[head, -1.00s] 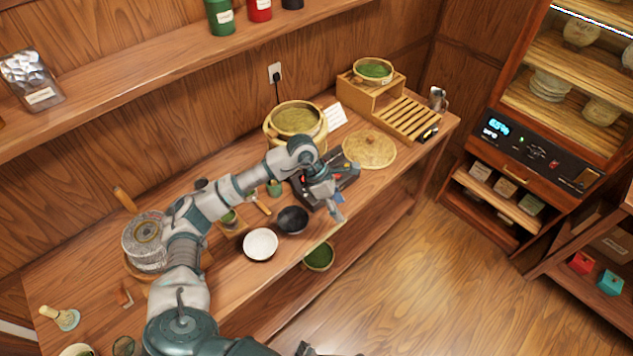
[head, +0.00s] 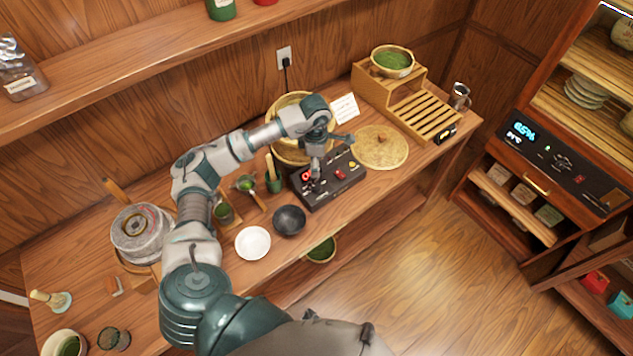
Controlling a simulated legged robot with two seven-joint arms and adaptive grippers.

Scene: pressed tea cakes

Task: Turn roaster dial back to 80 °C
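My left gripper (head: 315,184) points down over the left part of the control box, beside the display. Its fingertips are at or just above the panel; I cannot tell whether they touch. The dial is not clearly visible there, and the fingers are too small to tell open from shut. My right gripper is not in view.
A green cup with a tool (head: 273,178) stands close left of the box. A round woven lid (head: 380,147) lies to the right. A white card (head: 345,107) stands behind.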

